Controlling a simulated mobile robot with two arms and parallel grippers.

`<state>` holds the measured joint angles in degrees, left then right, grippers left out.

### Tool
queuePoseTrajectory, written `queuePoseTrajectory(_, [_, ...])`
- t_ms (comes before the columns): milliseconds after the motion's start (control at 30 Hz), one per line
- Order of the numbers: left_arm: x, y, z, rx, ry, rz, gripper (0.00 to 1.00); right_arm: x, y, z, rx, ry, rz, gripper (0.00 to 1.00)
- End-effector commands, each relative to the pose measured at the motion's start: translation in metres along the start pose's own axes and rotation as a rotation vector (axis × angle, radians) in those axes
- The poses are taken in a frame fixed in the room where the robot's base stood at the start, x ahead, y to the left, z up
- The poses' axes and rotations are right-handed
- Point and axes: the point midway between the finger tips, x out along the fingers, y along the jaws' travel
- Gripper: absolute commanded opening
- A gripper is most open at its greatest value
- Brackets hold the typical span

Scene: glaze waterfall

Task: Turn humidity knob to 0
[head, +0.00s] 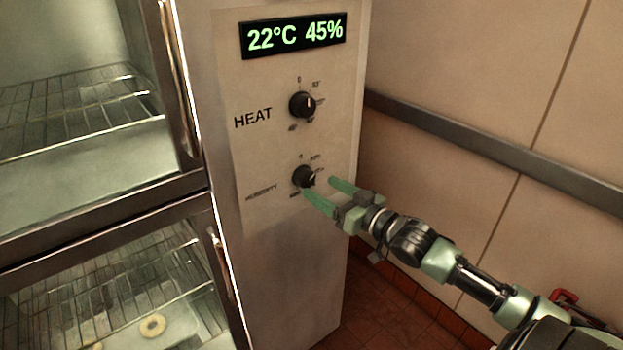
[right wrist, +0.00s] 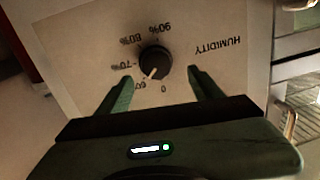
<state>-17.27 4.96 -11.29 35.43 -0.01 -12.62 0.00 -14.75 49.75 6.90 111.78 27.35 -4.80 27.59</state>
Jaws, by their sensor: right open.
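The black humidity knob (head: 304,176) is the lower of two knobs on the pale control panel. It also shows in the right wrist view (right wrist: 155,60), where the labels appear upside down. Its white pointer mark there points down and slightly left, toward the stretch between the 0 and the 60 label. My right gripper (head: 319,188) is open, its green fingers reaching toward the knob from the lower right. In the right wrist view the fingertips (right wrist: 160,74) stand either side of the knob with gaps, not gripping it. My left gripper is not in view.
The heat knob (head: 302,104) is above the humidity knob. Glass-fronted cabinet compartments with wire racks (head: 60,110) are at the left; a ring-shaped item (head: 153,325) lies in the lower one. A wall with a grey rail (head: 490,150) is at the right.

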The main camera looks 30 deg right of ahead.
Motion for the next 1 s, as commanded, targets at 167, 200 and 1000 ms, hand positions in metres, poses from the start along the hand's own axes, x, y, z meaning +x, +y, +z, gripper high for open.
queuePoseTrajectory(167, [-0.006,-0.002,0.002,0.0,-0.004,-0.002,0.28,0.026,0.001,-0.002,-0.001,0.002,0.002,0.66])
queuePoseTrajectory(200, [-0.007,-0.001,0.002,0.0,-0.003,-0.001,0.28,0.03,0.001,-0.002,-0.001,0.001,0.003,0.66])
queuePoseTrajectory(1000, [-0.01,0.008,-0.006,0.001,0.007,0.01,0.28,0.05,0.001,0.001,-0.001,-0.002,0.002,0.05])
